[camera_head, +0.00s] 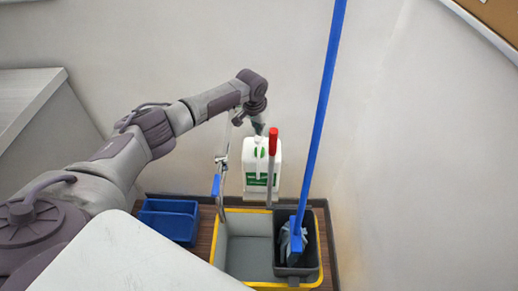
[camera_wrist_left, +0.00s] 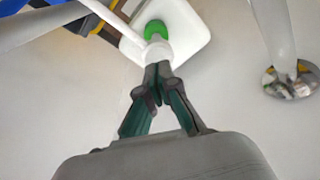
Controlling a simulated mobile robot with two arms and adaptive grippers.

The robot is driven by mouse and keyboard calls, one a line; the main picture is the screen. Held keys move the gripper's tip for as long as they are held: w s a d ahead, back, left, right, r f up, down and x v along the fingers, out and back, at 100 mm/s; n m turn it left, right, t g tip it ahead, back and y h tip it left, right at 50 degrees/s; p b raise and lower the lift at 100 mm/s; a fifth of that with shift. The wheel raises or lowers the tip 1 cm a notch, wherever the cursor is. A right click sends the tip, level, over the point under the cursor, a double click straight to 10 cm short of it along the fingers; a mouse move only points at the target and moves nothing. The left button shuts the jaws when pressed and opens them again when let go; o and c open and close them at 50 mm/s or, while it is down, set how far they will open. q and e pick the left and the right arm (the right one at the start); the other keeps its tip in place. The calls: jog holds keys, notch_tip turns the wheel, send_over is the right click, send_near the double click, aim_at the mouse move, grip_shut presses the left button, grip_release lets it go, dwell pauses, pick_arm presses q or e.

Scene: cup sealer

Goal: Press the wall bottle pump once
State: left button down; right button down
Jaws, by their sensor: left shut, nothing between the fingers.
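The wall bottle (camera_head: 261,178) is white with green markings and hangs on the wall at the middle of the head view. In the left wrist view its white body (camera_wrist_left: 178,40) and a green part (camera_wrist_left: 156,29) show, with the white pump head (camera_wrist_left: 157,50) in front. My left gripper (camera_head: 260,128) is above the bottle's top in the head view. In the left wrist view the gripper (camera_wrist_left: 158,68) is shut, with its fingertips at the pump head. I cannot tell whether they touch it. My right gripper is not in view.
A yellow-rimmed mop bucket (camera_head: 247,255) with a grey wringer (camera_head: 310,240) stands below the bottle. A blue mop pole (camera_head: 324,110) rises at its right and a red-topped handle (camera_head: 273,142) stands close to the bottle. A blue bin (camera_head: 168,222) is at the left.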

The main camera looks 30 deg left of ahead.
aim_at(259, 139)
pick_arm(q)
jog(key=shift+f, duration=0.1)
jog(key=shift+f+b, duration=0.6)
jog(key=shift+f, duration=0.4)
jog(key=shift+s+f+b, duration=0.1)
jog(key=shift+f+b, duration=0.4)
jog(key=shift+f, duration=0.45)
notch_tip(259, 139, up, 3)
jog(key=p, duration=0.3)
jog(key=shift+p, duration=0.3)
jog(key=shift+r+p, duration=0.35)
jog(key=shift+r, duration=0.05)
